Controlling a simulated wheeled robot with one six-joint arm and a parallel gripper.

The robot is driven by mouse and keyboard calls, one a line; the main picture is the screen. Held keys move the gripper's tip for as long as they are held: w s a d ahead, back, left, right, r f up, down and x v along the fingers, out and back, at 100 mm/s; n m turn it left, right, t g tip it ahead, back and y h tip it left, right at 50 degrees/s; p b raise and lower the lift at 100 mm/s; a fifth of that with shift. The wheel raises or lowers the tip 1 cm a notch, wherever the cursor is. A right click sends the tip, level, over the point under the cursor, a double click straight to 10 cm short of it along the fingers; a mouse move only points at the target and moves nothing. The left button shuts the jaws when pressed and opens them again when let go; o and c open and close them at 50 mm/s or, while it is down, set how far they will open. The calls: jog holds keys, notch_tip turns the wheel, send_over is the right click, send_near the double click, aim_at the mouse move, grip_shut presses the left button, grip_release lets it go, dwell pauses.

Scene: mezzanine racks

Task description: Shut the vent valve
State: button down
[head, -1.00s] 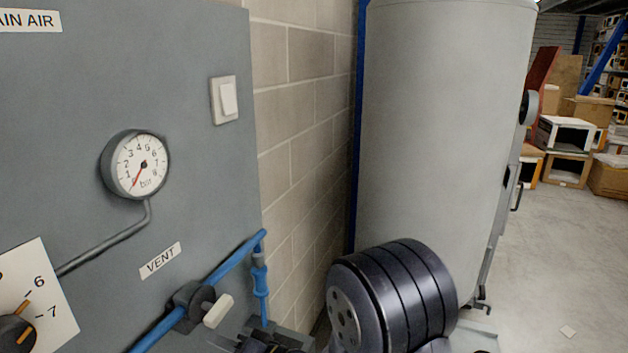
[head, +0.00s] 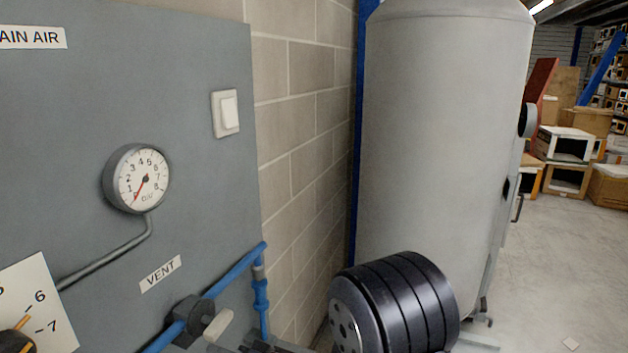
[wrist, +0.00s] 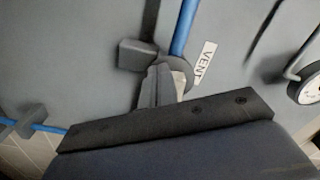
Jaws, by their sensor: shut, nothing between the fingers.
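The vent valve (head: 190,314) is a dark body on a blue pipe, below the VENT label (head: 161,274) on the grey panel. Its pale handle (head: 219,326) sticks out from the body and looks roughly in line with the pipe in the head view. In the wrist view the dark valve body (wrist: 137,53) and a bit of the pale handle (wrist: 182,73) show beyond my gripper (wrist: 158,76). My gripper is shut and empty, its tips at or very near the handle; I cannot tell if they touch. The fingers hide part of the handle.
A round gauge (head: 140,178) with its needle near the low end and a white switch (head: 226,113) are on the panel. A dial with numbers (head: 36,305) is at lower left.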

jog(key=shift+w+r, duration=0.15)
jog(key=shift+r, duration=0.25)
jog(key=shift+f, duration=0.1)
jog(key=v, duration=0.6)
jog(key=shift+s+f+b, duration=0.25)
jog(key=shift+s+b, duration=0.1)
jog(key=shift+b, duration=0.05)
jog(key=shift+a, duration=0.1)
